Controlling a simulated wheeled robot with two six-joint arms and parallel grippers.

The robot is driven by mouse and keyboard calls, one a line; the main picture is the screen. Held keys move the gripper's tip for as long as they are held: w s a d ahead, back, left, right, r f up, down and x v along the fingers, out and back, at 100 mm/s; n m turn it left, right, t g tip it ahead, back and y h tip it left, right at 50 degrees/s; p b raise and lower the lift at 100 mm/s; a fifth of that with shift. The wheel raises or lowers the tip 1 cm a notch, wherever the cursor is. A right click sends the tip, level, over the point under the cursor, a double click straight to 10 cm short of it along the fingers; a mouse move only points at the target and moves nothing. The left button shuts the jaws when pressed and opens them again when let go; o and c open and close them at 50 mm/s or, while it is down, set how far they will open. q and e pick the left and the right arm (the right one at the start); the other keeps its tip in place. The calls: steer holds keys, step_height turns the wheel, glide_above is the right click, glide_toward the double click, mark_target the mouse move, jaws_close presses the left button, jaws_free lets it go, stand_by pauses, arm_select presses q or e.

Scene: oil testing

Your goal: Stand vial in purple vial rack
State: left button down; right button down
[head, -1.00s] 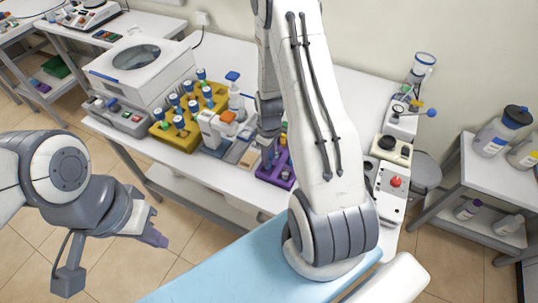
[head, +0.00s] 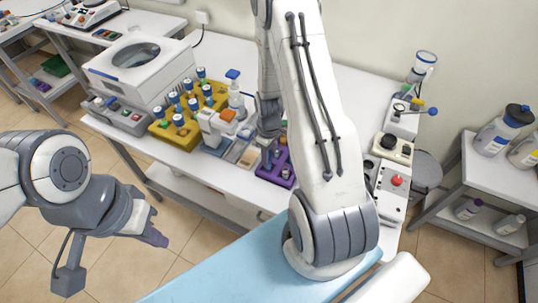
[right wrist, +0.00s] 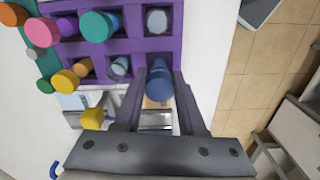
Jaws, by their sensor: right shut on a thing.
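The purple vial rack (head: 262,176) stands near the table's front edge; in the right wrist view its purple frame (right wrist: 190,45) fills the top, with several capped vials in its openings. My right gripper (right wrist: 158,88) is shut on a vial with a blue cap (right wrist: 160,84), held between the fingers at the rack's near edge. The cap hides the vial's body, so I cannot tell whether it is inside a rack opening. In the head view my right gripper (head: 268,140) is over the rack. My left gripper (head: 152,220) is open and empty, away from the table at the left.
A yellow rack (head: 160,133) with several blue-capped vials stands left of the purple rack. A small white device (head: 212,127) is between them. A white box-shaped machine (head: 135,70) is at the back left. A panel with a red button (head: 396,181) is at the right.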

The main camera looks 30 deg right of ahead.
steer(key=shift+f+b, duration=0.75)
steer(key=shift+f, duration=0.3)
stand_by(0.6)
steer(key=shift+c, duration=2)
jaws_free()
step_height(320, 180, up, 9)
steer(key=shift+r+b, duration=0.15)
steer(key=shift+b, duration=0.75)
steer(key=shift+r, duration=0.65)
